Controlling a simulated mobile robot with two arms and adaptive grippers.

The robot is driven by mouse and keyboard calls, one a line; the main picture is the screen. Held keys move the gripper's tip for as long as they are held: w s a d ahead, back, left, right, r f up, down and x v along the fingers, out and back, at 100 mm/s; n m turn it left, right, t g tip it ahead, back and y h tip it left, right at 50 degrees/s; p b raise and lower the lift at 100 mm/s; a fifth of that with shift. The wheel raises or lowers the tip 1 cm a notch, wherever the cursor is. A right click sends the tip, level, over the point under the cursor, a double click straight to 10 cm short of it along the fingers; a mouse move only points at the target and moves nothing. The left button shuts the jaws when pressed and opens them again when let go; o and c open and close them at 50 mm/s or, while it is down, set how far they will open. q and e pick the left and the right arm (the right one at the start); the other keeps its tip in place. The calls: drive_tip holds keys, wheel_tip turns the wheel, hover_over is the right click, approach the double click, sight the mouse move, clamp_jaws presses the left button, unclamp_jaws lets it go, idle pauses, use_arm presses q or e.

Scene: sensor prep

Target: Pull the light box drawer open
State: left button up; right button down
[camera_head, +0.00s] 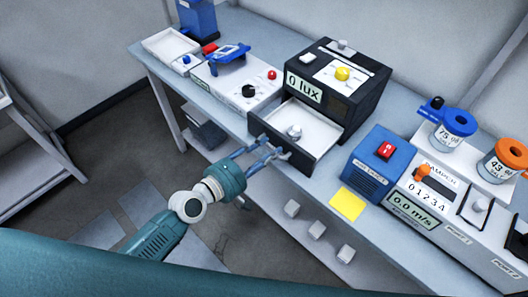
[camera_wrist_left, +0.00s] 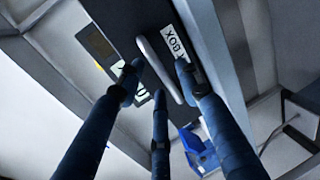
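The light box (camera_head: 338,85) is a dark box with a "0 lux" display and a yellow knob on top. Its drawer (camera_head: 316,133) stands pulled out at the front, showing a pale inside with a small grey-white piece (camera_head: 294,131) in it. My left gripper (camera_head: 273,149) is at the drawer front. In the left wrist view, the pale bar handle (camera_wrist_left: 160,66) lies between the spread blue fingers (camera_wrist_left: 159,85). The fingertips are apart and close to the handle; contact is not clear. My right gripper is out of view.
A white instrument (camera_head: 236,84) with a blue clip stands left of the light box. A blue box (camera_head: 373,165) with a red switch and a yellow note (camera_head: 347,204) are to the right. The floor at left is mostly clear.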

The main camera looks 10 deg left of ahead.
use_arm(q)
drive_tip(key=shift+s+a, duration=0.15)
drive_tip(key=shift+s, duration=0.05)
drive_tip(key=v, duration=1.1)
drive_tip(key=shift+s, duration=0.2)
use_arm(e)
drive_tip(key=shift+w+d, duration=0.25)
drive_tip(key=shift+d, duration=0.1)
use_arm(q)
drive_tip(key=shift+a+r, duration=0.1)
drive_tip(key=shift+a, duration=0.05)
